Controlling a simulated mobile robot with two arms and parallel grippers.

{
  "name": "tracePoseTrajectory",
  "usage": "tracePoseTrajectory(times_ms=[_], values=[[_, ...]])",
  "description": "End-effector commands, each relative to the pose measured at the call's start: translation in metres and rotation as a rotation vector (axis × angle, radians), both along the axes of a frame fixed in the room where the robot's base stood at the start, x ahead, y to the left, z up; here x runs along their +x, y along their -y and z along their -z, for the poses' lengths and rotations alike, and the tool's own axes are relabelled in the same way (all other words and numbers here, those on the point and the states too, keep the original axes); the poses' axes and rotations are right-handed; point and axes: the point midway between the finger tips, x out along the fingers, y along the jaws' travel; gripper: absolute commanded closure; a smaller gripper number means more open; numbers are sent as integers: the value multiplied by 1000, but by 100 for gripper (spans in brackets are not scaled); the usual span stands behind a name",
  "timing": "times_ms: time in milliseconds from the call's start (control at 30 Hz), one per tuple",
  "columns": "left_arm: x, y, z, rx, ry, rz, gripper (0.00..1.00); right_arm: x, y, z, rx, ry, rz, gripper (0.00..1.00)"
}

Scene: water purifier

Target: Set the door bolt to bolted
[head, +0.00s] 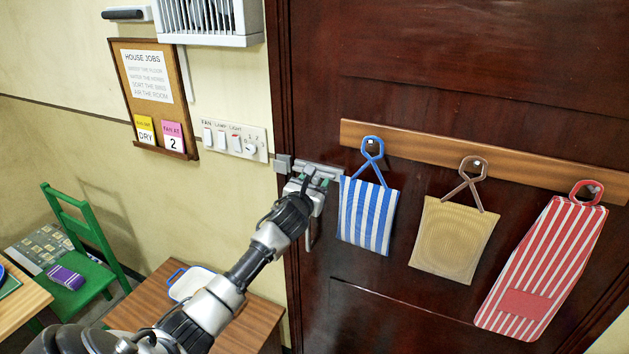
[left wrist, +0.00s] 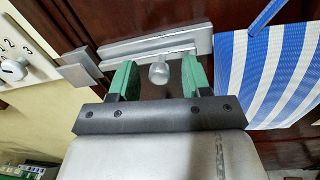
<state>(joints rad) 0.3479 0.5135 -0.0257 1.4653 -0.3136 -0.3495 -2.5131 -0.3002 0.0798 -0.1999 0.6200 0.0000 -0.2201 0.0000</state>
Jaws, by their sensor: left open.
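A blue-striped bag (head: 367,215) hangs close right of the bolt. A tan bag (head: 453,238) and a red-striped bag (head: 542,265) hang further right. A switch panel (head: 234,139) is on the wall left of the frame. A wooden table (head: 255,325) stands below.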

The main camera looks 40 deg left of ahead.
Motion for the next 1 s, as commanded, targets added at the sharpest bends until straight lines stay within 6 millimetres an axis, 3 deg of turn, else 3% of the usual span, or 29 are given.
tracePoseTrajectory(times_ms=[267,600,833,1000], values=[[2,0,0,0,0,0,52,0,0,0,0,0,0,58],[1,0,0,-1,0,0,100,0,0,0,0,0,0,58],[1,-5,0,1,0,-1,100,0,0,0,0,1,0,58],[-5,-31,0,7,-2,-2,100,0,0,-1,0,0,0,58]])
